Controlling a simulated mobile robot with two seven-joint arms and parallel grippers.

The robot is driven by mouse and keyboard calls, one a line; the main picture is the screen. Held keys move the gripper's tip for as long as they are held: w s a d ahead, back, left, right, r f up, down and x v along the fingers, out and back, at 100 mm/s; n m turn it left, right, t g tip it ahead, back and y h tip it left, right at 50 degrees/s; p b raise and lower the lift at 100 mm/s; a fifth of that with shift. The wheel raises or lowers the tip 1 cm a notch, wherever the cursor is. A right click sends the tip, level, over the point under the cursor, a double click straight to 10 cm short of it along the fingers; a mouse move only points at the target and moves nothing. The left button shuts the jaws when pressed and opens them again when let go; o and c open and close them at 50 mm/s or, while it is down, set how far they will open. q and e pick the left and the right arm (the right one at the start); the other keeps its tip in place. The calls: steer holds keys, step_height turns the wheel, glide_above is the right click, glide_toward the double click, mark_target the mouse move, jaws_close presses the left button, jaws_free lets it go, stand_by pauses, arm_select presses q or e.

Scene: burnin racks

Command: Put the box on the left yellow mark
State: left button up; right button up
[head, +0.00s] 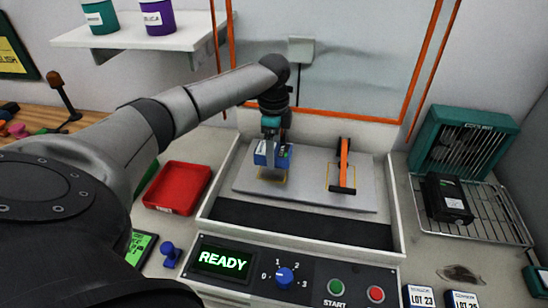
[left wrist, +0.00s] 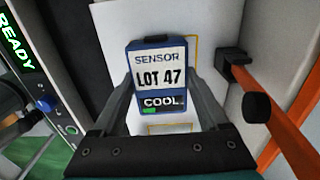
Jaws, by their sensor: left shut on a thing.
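The box (head: 261,156) is blue; in the left wrist view (left wrist: 160,72) it has a white label reading SENSOR LOT 47 and a COOL strip with a green bar. My left gripper (head: 270,148) is shut on it, with one finger on each side. The left yellow mark (head: 272,180) is a thin outline on the grey plate, showing just below the box in the head view. The box covers part of it, and I cannot tell whether the box touches the plate. My right gripper is not in view.
An orange clamp (head: 343,165) stands over the right yellow mark (head: 329,177). The plate (head: 305,196) lies in a white-walled bay above a panel reading READY (head: 223,261). A red tray (head: 178,187) is left; a black box (head: 447,198) sits on a wire rack at right.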

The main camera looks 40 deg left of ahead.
arm_select(q)
steer(key=shift+w+a, duration=0.2)
steer(key=shift+w, duration=0.25)
step_height(320, 180, down, 4)
steer(key=shift+s+r+b, duration=0.1)
steer(key=shift+r+b, duration=0.15)
steer(key=shift+b, duration=0.1)
steer(key=shift+f, duration=0.1)
steer(key=o, duration=1.3)
steer(key=shift+c, duration=0.2)
step_height(320, 180, up, 12)
steer(key=shift+r+p, duration=0.15)
steer(key=shift+p, duration=0.8)
